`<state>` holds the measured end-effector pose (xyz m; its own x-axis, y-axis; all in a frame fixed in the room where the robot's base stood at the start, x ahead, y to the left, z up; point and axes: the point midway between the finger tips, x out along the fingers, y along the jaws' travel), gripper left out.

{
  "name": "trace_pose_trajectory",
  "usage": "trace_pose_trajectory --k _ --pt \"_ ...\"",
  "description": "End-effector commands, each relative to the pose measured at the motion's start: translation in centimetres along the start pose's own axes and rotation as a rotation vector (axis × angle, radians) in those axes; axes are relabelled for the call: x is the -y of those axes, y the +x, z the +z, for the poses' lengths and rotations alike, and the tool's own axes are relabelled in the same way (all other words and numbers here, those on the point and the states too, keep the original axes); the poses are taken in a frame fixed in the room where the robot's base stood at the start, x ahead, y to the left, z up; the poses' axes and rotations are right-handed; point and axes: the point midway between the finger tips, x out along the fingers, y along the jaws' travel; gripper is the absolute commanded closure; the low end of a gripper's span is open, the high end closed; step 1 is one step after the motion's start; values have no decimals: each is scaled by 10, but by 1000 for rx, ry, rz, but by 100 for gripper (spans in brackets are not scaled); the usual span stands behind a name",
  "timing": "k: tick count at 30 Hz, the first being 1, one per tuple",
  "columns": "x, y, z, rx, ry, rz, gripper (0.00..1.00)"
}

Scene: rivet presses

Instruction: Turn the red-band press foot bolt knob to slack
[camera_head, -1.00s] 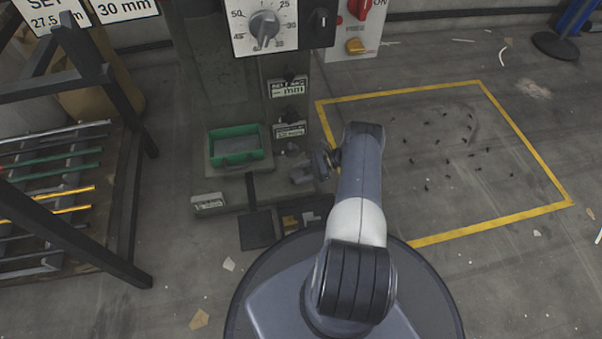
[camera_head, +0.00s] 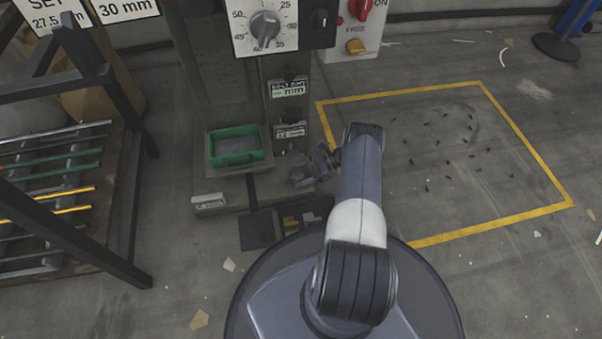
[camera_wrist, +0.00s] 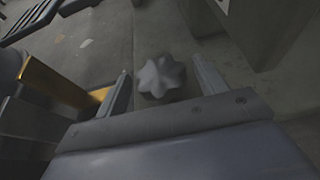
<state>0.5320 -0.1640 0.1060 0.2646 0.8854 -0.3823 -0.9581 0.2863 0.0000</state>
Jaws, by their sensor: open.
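A grey star-shaped knob (camera_wrist: 160,77) shows in the wrist view, low on the press and between the two fingers of my gripper (camera_wrist: 161,66). The fingers are open, one on each side of the knob, with a visible gap on both sides. I cannot tell how deep the knob sits between them. In the head view my gripper (camera_head: 312,168) is at the right side of the press foot (camera_head: 222,200), and my arm partly hides the area. No red band is clearly visible.
A green tray (camera_head: 238,160) sits on the press base. A black pedal (camera_head: 257,229) lies in front. A bar rack (camera_head: 75,175) stands at left. The yellow-outlined floor (camera_head: 470,185) at right holds only small dark bits. A dial panel (camera_head: 264,25) is above.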

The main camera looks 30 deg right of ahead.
Motion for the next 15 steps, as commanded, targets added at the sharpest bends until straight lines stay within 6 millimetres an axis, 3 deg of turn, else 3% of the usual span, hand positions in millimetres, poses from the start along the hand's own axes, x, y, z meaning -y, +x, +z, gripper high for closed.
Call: trace_pose_trajectory --k 5,15 --pt "0 -19 0 -1 0 -2 33" --pt "0 -85 0 -1 -2 -3 33"
